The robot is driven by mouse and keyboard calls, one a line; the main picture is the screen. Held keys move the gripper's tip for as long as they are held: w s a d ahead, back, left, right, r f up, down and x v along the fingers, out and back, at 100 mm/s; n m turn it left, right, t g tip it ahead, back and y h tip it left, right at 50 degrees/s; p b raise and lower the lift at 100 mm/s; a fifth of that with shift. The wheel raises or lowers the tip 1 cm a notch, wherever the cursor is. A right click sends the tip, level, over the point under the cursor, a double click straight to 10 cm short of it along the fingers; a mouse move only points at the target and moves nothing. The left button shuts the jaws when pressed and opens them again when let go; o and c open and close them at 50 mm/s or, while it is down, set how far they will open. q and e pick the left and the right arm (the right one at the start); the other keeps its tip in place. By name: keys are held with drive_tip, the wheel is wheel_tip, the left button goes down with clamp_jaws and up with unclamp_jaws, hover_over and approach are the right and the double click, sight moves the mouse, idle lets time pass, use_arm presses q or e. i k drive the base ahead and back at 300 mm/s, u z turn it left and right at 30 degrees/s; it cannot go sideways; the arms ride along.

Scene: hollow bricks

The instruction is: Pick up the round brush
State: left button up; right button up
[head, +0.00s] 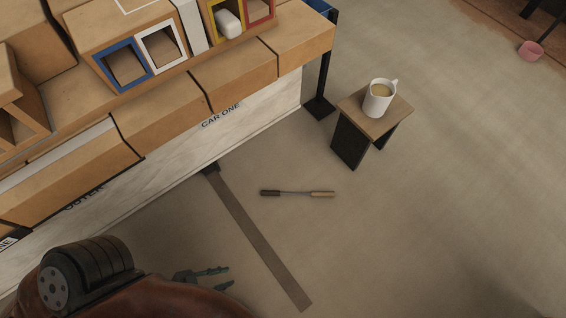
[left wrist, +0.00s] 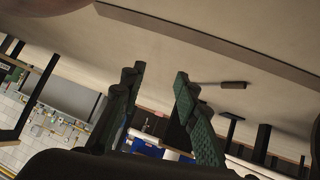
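The round brush (head: 297,193) lies flat on the floor in the middle of the head view. It has a dark end at left, a thin grey shaft and a light wooden end at right. My left gripper (head: 229,277) is at the lower left, apart from the brush and nearer the bottom edge. Its two fingers are spread with nothing between them. In the left wrist view, the gripper (left wrist: 158,80) shows a clear gap between its fingers. A brown end and thin shaft of what looks like the brush (left wrist: 232,85) show just beyond the right finger, which hides the rest.
A dark flat strip (head: 260,240) lies on the floor between my left gripper and the brush. A small stool (head: 355,140) with a white mug (head: 379,98) stands at upper right. A long bench with hollow bricks (head: 125,65) fills the upper left. Floor right of the brush is clear.

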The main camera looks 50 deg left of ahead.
sight(316, 193)
drive_tip(key=u, duration=0.8)
drive_tip(key=i, duration=0.8)
drive_tip(key=u, duration=0.8)
